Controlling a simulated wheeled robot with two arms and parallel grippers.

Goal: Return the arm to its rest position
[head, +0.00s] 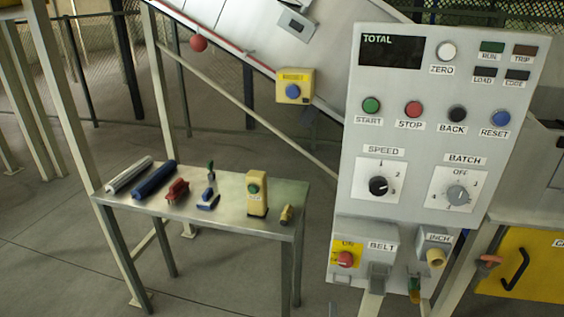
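Neither of my arms or grippers shows in the head view. A grey control panel (425,130) stands at the right, with a dark TOTAL display, several coloured buttons, and SPEED (379,186) and BATCH (457,195) dials.
A sloped conveyor (255,40) rises behind. A yellow door (520,268) is at right. Floor (60,250) at left is clear.

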